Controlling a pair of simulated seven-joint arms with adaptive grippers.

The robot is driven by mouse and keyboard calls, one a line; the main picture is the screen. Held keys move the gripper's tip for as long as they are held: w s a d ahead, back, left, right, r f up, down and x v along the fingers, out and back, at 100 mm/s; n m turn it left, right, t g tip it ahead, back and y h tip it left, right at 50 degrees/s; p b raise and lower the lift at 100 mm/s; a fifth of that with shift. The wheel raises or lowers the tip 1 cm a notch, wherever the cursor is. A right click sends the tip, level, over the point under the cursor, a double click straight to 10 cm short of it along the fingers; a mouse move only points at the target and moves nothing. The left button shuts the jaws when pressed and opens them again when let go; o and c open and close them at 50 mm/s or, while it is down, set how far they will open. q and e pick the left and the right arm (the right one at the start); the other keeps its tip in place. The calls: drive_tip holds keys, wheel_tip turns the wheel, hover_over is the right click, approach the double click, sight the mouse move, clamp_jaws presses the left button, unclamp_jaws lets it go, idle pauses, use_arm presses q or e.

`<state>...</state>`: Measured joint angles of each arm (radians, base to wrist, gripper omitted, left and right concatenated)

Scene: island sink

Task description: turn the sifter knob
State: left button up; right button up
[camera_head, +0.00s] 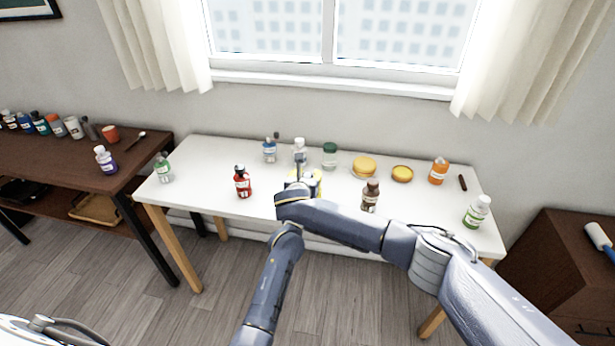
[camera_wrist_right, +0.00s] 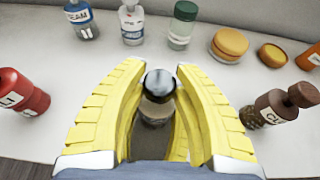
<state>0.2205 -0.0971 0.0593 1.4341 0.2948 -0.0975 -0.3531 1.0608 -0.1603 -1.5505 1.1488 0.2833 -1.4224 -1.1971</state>
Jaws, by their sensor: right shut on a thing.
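In the right wrist view, a small upright item with a shiny dark-silver round top (camera_wrist_right: 159,82) and a brownish body stands between the yellow fingers of my right gripper (camera_wrist_right: 160,70). I take it to be the sifter with its knob. The fingers are shut on it from both sides, and its lower part is partly hidden. In the head view my right gripper (camera_head: 303,180) is over the middle of the white table (camera_head: 210,196), and my own arm hides most of the sifter. My left gripper cannot be made out.
A red bottle (camera_head: 242,183) is left of the gripper and a brown bottle (camera_head: 370,196) is right. Behind are a blue-labelled bottle (camera_head: 269,152), a white bottle (camera_head: 299,152), a green-lidded jar (camera_head: 330,156) and yellow round items (camera_head: 364,166). A window (camera_head: 330,35) is beyond.

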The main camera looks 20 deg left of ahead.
drive_tip(key=o, duration=1.2)
drive_tip(key=shift+v, duration=5.95)
